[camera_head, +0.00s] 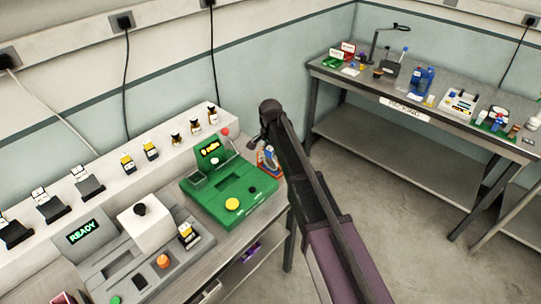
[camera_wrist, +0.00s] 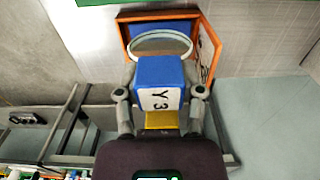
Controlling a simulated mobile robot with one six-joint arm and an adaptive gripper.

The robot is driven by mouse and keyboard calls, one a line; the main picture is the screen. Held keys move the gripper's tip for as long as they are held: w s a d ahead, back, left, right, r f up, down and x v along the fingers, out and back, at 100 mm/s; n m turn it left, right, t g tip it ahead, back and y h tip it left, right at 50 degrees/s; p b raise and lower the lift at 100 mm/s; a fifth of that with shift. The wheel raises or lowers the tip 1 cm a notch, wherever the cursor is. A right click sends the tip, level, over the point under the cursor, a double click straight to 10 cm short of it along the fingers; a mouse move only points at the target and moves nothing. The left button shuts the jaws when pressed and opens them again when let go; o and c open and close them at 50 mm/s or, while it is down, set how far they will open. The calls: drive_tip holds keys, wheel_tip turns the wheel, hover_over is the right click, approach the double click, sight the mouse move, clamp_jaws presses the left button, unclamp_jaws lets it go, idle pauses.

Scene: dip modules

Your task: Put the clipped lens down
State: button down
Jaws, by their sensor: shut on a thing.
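The clipped lens is a clear round lens (camera_wrist: 160,44) on a blue block (camera_wrist: 158,72) with a white face marked "Y 3" and a yellow part below. In the wrist view my gripper (camera_wrist: 160,98) is shut on the block, one finger on each side. Beyond the lens is an orange-rimmed holder (camera_wrist: 213,50) with a blue inside; I cannot tell whether the lens touches it. In the head view my gripper (camera_head: 263,143) is at the right end of the bench, mostly hidden by my arm, with the blue block (camera_head: 267,154) small beside it.
A green machine (camera_head: 238,192) with a lit display and yellow button stands left of my gripper. A grey machine (camera_head: 140,262) reading "READY" is further left. Several small modules (camera_head: 150,150) line the back ledge. A second table (camera_head: 440,118) with assorted items stands at the right.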

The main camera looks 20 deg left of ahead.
drive_tip(key=shift+f, duration=0.2)
drive_tip(key=shift+c, duration=1.1)
unclamp_jaws()
drive_tip(key=shift+r, duration=0.2)
wheel_tip(320, 180, up, 12)
drive_tip(key=p, duration=1.2)
drive_tip(key=s+d+n, duration=0.1)
drive_tip(key=s+d, duration=0.4)
drive_tip(key=d, duration=0.9)
drive_tip(key=s+d+n, duration=0.2)
drive_tip(key=s+d, duration=0.4)
drive_tip(key=d, duration=0.9)
drive_tip(key=s+d+n, duration=0.1)
drive_tip(key=s+d, duration=0.5)
drive_tip(key=d, duration=0.8)
drive_tip(key=shift+d+n, duration=0.25)
drive_tip(key=shift+n, duration=0.05)
